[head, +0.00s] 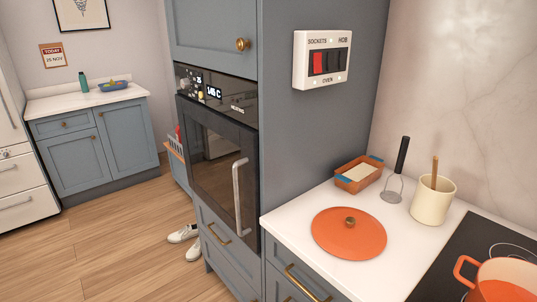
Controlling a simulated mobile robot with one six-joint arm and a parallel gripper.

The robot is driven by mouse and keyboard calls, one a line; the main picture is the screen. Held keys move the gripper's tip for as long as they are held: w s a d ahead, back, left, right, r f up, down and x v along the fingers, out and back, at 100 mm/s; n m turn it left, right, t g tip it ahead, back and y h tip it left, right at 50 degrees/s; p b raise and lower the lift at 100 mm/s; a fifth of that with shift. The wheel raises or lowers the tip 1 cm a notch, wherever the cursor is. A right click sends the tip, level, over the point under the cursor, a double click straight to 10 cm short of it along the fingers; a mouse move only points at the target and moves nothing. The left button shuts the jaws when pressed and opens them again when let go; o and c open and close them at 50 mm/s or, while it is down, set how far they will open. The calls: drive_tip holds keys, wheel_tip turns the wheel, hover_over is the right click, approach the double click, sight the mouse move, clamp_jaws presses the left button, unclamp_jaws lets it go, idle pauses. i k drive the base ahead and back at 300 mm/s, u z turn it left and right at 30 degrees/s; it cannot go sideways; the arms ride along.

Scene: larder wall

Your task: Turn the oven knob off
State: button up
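The built-in oven (220,165) stands in a tall grey-blue cabinet, with its dark glass door shut. Its black control panel (228,101) carries a lit display (214,92) that seems to read about 145 C, with the word HEATING at the right. Pale marks and numbers (192,80) sit at the panel's left end, seen at a steep angle; I cannot make out the knob's shape or setting there. My gripper is not in view.
The oven's pale vertical handle (238,196) sticks out from the door. A switch plate (322,59) with one red and several dark rockers is on the cabinet side. The right counter (290,215) holds an orange lid (348,236). Wooden floor (115,240) is open at left; shoes (184,233) lie by the oven.

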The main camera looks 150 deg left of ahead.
sight(185, 83)
drive_tip(key=u, duration=0.2)
drive_tip(key=k, duration=0.2)
drive_tip(key=u, duration=3.05)
drive_tip(key=k, duration=0.25)
drive_tip(key=u, duration=1.5)
